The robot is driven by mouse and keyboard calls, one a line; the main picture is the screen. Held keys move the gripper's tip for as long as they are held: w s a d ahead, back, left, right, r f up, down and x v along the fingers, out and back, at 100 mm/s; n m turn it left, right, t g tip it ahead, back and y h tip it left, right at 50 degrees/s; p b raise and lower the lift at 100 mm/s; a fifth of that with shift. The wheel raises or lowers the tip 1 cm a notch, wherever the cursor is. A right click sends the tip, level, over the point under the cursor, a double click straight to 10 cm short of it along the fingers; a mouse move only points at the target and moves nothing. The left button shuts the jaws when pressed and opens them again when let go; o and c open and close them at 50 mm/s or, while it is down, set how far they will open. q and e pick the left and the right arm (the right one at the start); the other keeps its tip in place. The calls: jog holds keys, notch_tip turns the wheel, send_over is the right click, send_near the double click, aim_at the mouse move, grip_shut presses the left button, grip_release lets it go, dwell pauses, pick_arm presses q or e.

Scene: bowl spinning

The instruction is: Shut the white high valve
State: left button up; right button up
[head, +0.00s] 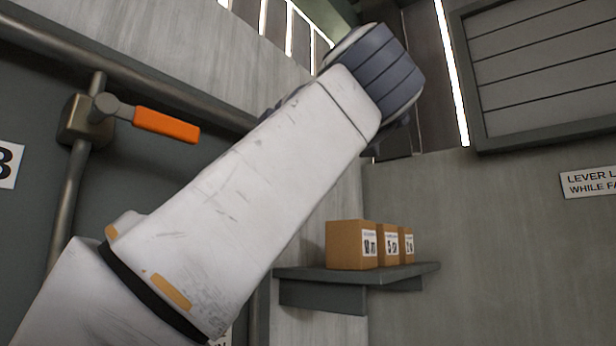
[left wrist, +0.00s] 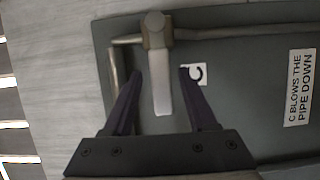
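In the left wrist view a valve with a white lever handle (left wrist: 162,92) hangs from a metal hub (left wrist: 154,30) on a pipe (left wrist: 225,33). The handle stands about square to the pipe run there. My left gripper (left wrist: 160,72) is open, with one dark finger on each side of the handle in the picture. I see a gap on both sides; whether the handle lies at fingertip depth I cannot tell. In the head view my left arm reaches up across the middle and the white valve does not show. My right gripper is not in view.
A second valve with an orange lever (head: 166,125) sits on a pipe at the left of the head view, near a "B" label (head: 8,164). A wall shelf (head: 345,272) holds small cardboard boxes (head: 351,245). A "C" label (left wrist: 195,75) is by the white handle.

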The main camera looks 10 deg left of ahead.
pick_arm(q)
jog(key=shift+s, duration=0.1)
jog(key=v, duration=1)
jog(key=shift+s, duration=0.15)
jog(key=shift+d, duration=0.1)
dwell(0.3)
